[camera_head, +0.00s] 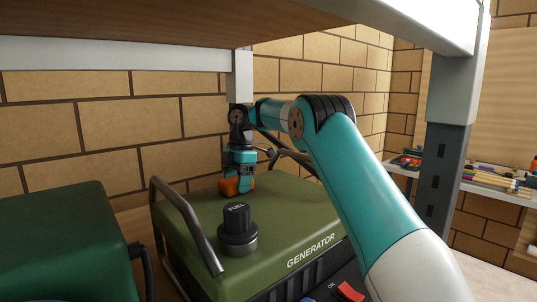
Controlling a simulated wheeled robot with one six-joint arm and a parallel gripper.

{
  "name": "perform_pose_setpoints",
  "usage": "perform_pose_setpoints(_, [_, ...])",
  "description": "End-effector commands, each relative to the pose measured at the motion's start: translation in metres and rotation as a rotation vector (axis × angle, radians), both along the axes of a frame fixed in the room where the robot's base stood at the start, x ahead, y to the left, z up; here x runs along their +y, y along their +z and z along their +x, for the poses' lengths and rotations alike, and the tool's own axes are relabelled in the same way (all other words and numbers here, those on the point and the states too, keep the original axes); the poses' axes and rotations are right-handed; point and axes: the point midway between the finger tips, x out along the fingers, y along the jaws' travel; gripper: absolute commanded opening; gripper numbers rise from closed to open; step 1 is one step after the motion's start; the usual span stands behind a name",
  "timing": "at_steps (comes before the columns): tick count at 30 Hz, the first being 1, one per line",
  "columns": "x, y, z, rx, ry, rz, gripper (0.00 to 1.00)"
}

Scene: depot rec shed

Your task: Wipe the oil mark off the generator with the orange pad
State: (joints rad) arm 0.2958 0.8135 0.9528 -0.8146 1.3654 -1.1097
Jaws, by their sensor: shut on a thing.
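The generator (285,212) is an olive-green box with a black fuel cap (237,228) on top and a metal carry handle at its left. My gripper (238,178) is over the far left part of the generator's top, behind the fuel cap. It is shut on the orange pad (230,187), which sits low, at or just above the top surface; I cannot tell whether it touches. No oil mark can be made out on the visible faces; the area under and behind the pad is hidden.
A dark green case (65,235) stands to the left of the generator. A wooden shelf board (150,22) hangs above, with a grey post (442,165) at right. A white shelf (480,187) with pencils and small items is at far right. A brick wall closes the back.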

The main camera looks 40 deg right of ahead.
Motion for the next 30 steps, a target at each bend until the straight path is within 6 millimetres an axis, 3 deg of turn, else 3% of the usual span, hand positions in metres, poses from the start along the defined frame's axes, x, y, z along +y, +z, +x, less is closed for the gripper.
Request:
perform_pose_setpoints(5, [0.000, 0.025, 0.000, -0.004, 0.002, -0.010, 0.41])
perform_pose_setpoints(21, [0.007, 0.072, 0.002, -0.001, 0.010, -0.008, 0.41])
perform_pose_setpoints(30, [0.009, 0.081, 0.002, 0.000, 0.013, -0.008, 0.41])
